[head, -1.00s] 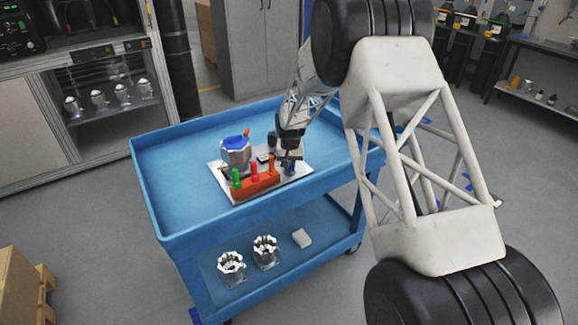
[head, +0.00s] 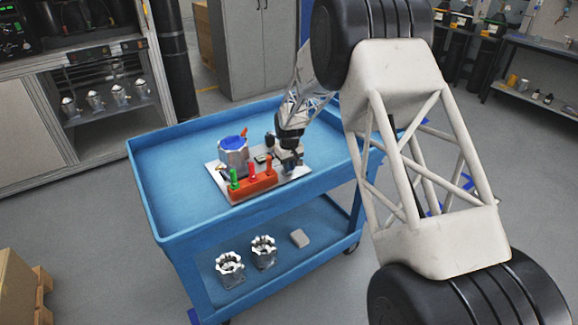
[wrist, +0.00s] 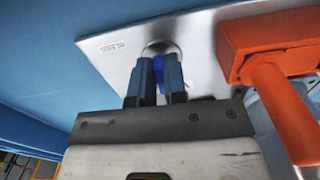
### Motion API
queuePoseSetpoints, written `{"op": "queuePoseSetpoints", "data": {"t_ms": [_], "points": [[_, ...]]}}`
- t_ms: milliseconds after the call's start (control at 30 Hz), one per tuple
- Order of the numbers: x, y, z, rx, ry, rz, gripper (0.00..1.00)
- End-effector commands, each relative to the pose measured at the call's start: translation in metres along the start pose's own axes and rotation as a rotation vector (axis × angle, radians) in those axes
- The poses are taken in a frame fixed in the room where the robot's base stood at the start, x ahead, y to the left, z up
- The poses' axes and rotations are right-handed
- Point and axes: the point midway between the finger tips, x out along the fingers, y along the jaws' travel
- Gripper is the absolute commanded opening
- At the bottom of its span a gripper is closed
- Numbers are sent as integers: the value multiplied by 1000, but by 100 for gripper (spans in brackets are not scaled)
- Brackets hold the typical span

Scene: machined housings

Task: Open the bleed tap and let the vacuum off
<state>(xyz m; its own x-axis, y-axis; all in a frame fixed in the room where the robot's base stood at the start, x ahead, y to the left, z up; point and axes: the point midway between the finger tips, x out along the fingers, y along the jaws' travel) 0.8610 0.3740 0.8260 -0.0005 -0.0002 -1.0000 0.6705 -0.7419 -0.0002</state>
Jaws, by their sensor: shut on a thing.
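My gripper (wrist: 157,82) is shut on a small blue part (wrist: 159,68), which I take to be the bleed tap's handle. It stands above a round metal base (wrist: 160,47) near the corner of the silver plate (wrist: 112,50). The fingers stand on both sides of the blue part and hide most of it, so the tap's angle cannot be told. In the head view my gripper (head: 288,161) is at the plate's right side and covers the tap. A metal housing with a blue top (head: 233,146) stands upright at the plate's back left.
An orange rack (head: 253,188) with green, red and orange upright handles stands close beside my gripper. The plate lies on a blue cart (head: 165,185) with free room on its left.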

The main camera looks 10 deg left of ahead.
Motion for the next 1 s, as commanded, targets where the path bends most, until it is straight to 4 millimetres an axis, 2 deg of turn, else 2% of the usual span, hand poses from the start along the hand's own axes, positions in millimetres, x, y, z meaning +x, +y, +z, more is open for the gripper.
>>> {"op": "queuePoseSetpoints", "data": {"t_ms": [167, 200, 367, 733, 1000], "points": [[-1, 0, 0, 1, 1, 0, 0], [-1, 0, 0, 1, 1, 0, 14], [-1, 0, 0, 1, 1, 0, 38], [-3, 0, 0, 2, 1, 0, 38], [-25, 0, -1, 2, 3, 1, 38]]}}
